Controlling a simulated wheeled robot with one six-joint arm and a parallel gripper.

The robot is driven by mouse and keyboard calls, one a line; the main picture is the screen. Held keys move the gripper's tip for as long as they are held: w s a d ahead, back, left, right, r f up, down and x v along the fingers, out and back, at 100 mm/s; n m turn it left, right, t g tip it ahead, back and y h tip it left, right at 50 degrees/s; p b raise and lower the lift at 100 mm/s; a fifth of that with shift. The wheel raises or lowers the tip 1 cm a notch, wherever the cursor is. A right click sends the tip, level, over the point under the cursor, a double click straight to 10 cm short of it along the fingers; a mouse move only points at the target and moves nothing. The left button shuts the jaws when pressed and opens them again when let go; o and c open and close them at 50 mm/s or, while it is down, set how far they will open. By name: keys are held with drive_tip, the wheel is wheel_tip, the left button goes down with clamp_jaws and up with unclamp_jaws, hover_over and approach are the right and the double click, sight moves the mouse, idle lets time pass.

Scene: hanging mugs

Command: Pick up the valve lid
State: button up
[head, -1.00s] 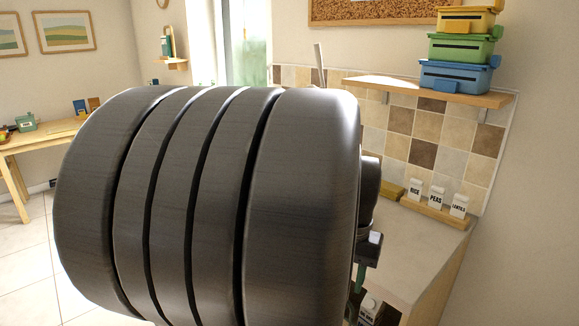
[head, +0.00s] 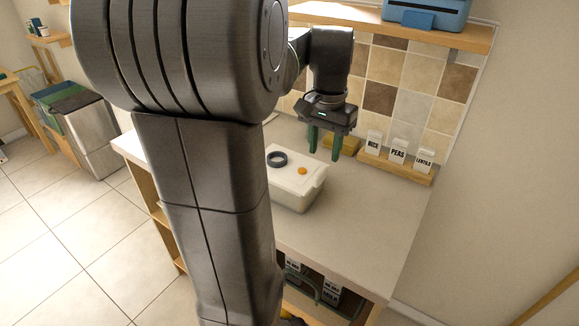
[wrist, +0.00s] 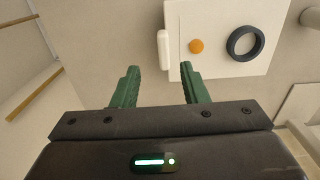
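The valve lid (head: 289,175) is a white rectangular lid with a small orange valve (head: 302,171) and a dark ring (head: 277,158) on top. It sits on a pale container (head: 297,202) on the counter; my arm hides its left part. In the wrist view the lid (wrist: 212,18) is at upper right, with the orange valve (wrist: 196,46) and the ring (wrist: 230,47). My gripper (head: 325,151) points down, with its green fingers apart and nothing between them. It is above the counter, beyond the lid. In the wrist view my gripper (wrist: 159,70) is also open and empty.
A wooden rack (head: 395,167) with cartons marked rice, peas and lentils stands by the tiled wall. A wall shelf (head: 400,24) with a blue box hangs above. The counter (head: 365,215) is clear right of the container.

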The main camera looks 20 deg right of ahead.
sight(321, 171)
drive_tip(key=shift+w+f, duration=0.15)
drive_tip(key=shift+f, duration=1.5)
drive_tip(key=shift+w+f, duration=0.15)
drive_tip(key=shift+f, duration=1.5)
clamp_jaws()
